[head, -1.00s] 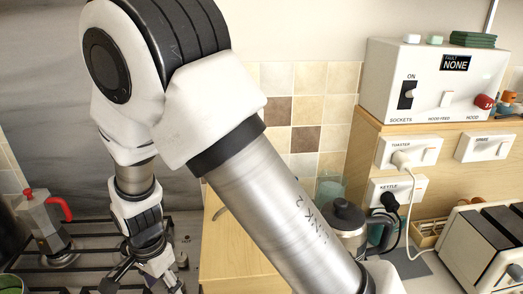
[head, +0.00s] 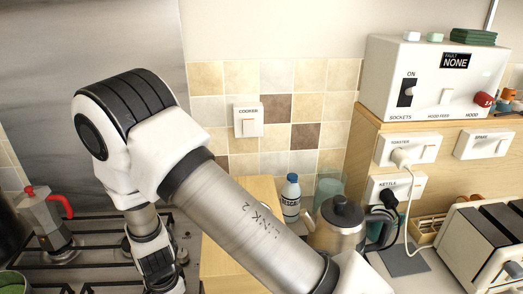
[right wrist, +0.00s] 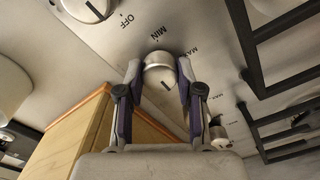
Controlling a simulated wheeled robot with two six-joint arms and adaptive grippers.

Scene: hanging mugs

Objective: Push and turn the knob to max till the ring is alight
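In the right wrist view a metallic knob (right wrist: 159,70) with a dark line sits on the grey cooker panel (right wrist: 110,48). Labels OFF, MIN and MAX show near it. My right gripper (right wrist: 160,72) has one finger on each side of this knob, and the fingers look closed against it. In the head view the hob (head: 85,262) is at lower left, partly behind my right arm; I see no flame on its visible part.
Other knobs (right wrist: 88,8) sit along the panel, and black pan grates (right wrist: 285,35) are close by at right. A moka pot (head: 48,225) stands on the hob. A kettle (head: 338,222), a bottle (head: 290,197) and a toaster (head: 485,245) stand to the right.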

